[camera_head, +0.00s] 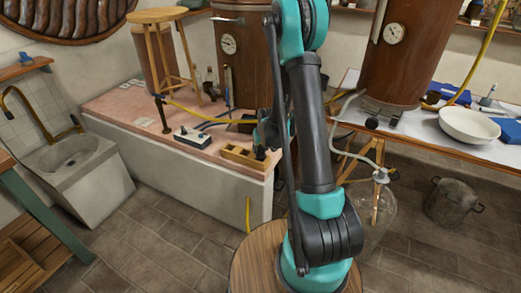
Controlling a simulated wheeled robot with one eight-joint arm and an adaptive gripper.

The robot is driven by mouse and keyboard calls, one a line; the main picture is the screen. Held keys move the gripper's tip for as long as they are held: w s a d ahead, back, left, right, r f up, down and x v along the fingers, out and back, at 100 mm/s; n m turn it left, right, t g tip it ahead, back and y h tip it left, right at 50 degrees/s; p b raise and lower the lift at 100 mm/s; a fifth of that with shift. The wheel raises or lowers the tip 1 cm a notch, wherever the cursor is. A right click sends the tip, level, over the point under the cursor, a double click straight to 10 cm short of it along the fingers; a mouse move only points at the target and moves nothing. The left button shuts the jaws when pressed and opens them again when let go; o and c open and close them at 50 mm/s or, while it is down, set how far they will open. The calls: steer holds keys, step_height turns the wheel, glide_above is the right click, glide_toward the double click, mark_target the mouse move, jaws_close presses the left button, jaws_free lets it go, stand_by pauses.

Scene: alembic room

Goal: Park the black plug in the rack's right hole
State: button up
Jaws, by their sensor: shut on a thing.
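A small wooden rack (238,153) lies near the front edge of the pink-topped counter. My gripper (262,146) is over the right end of the rack, partly hidden by my own arm. It is shut on a small dark thing that looks like the black plug (260,154). The plug is at or just above the rack's right part; I cannot tell whether it is in the hole. The rack's holes are too small to make out.
A black-and-white box (192,136) sits left of the rack on the counter (125,110). A yellow hose (195,109) and a wooden stool (160,17) are behind it. Copper vessels (240,60) stand at the back. A white bowl (468,125) is on the right table.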

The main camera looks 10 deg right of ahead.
steer(key=shift+f, duration=0.75)
stand_by(1.8)
steer(key=o, duration=1.3)
steer(key=shift+c, duration=0.2)
steer(key=shift+r, duration=0.15)
steer(key=shift+r, duration=3.4)
